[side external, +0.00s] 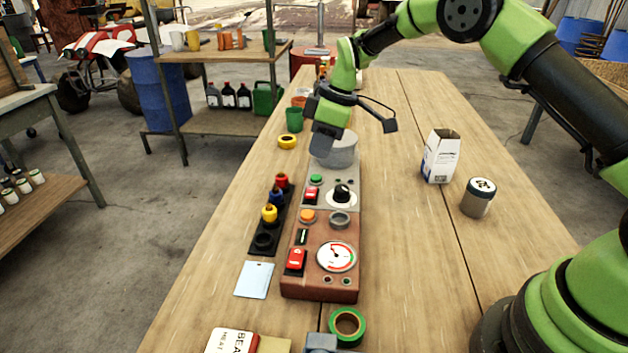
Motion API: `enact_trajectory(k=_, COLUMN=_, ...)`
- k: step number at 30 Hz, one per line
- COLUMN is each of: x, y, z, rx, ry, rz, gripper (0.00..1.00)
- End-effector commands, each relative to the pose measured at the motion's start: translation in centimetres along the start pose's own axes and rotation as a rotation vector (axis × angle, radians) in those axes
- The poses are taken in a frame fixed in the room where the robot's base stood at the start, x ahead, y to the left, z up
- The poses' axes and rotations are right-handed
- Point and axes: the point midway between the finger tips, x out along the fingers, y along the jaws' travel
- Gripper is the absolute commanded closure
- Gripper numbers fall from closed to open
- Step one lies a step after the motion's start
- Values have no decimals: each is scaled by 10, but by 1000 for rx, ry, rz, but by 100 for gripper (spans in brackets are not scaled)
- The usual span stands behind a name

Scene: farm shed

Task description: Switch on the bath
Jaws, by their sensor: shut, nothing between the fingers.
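A grey unit (327,204) stands on the wooden table with a round grey pot (345,152) at its far end; I take it for the bath. Its panel carries a green button (316,179), a red switch (311,195) and a black knob (342,193) on a white dial. My gripper (325,156) is shut and empty, pointing down in front of the pot's left side and hiding part of it. It is just beyond the green button; whether it touches anything I cannot tell. The switch's position is too small to read.
A reddish-brown box (318,283) with a gauge (337,257) and a red switch (296,261) adjoins the near end. A black rack (261,239) with coloured tops stands left. A carton (440,157) and a jar (479,197) stand right. Green tape (334,326) lies in front.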

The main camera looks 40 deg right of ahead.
Motion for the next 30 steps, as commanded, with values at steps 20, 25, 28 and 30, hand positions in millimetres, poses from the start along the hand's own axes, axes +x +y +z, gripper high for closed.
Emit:
enact_trajectory(k=20, x=77, y=-5, z=11, rx=0, ry=1, rz=2, gripper=100)
enact_trajectory(k=25, x=76, y=-5, z=11, rx=0, ry=1, rz=1, gripper=100)
enact_trajectory(k=28, x=77, y=-5, z=11, rx=-2, ry=0, rz=7, gripper=100)
enact_trajectory(k=30, x=79, y=-6, z=12, rx=-6, ry=-2, rz=23, gripper=100)
